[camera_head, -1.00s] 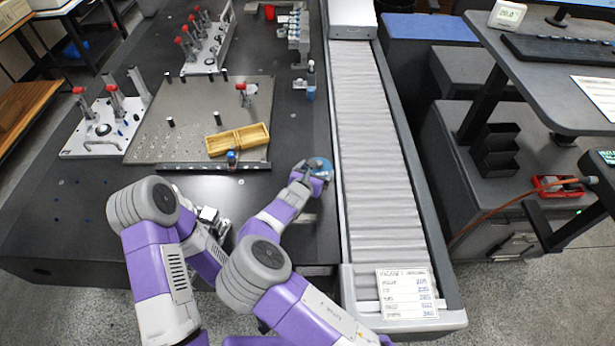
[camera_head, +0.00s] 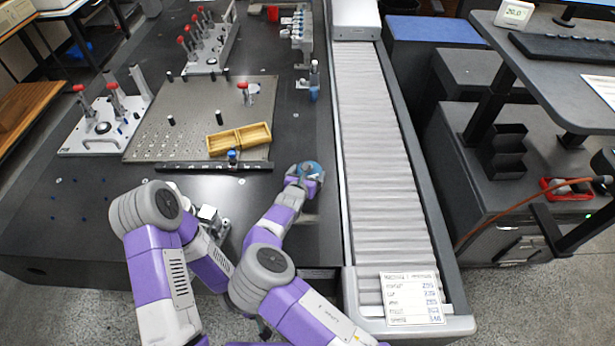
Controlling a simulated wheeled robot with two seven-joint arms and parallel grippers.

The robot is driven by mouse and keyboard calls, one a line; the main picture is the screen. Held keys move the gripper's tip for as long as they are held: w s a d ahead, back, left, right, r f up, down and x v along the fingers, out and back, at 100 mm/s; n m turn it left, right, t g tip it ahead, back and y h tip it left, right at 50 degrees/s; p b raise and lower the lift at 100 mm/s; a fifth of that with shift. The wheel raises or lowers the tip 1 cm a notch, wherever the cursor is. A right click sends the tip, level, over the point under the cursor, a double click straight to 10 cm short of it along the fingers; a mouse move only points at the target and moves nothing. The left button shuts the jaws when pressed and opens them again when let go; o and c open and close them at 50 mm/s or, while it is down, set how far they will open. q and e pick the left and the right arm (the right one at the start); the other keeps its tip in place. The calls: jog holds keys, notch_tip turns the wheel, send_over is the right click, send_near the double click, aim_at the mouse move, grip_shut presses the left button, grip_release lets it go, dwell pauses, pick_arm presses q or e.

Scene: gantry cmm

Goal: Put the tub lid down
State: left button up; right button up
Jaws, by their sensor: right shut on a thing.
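The tub lid (camera_head: 312,167) is a small round blue disc at the right side of the dark table, close to the roller conveyor. My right gripper (camera_head: 303,175) is shut on it and partly covers it. Whether the lid touches the table or hangs just above it I cannot tell. My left gripper (camera_head: 212,217) is low over the front of the table, left of the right forearm. Its fingers are small and partly hidden by my arm, so its opening is unclear.
The conveyor (camera_head: 385,180) borders the table on the right. A blue bottle (camera_head: 314,82) stands farther back.

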jog(key=shift+f, duration=0.25)
jog(key=shift+f+b, duration=0.3)
jog(key=shift+f, duration=0.2)
jog(key=o, duration=0.7)
jog(key=shift+r, duration=0.15)
jog(key=shift+r+p, duration=0.35)
jog(key=shift+r, duration=0.05)
jog(key=p+v, duration=0.2)
jog(key=v, duration=0.8)
jog(key=shift+s+a+r+p, duration=0.15)
jog(key=shift+s+r+p, duration=0.15)
jog(key=shift+p, duration=0.1)
jog(key=shift+s+a+r, duration=0.1)
jog(key=shift+s+a, duration=0.05)
jog(key=shift+s, duration=0.45)
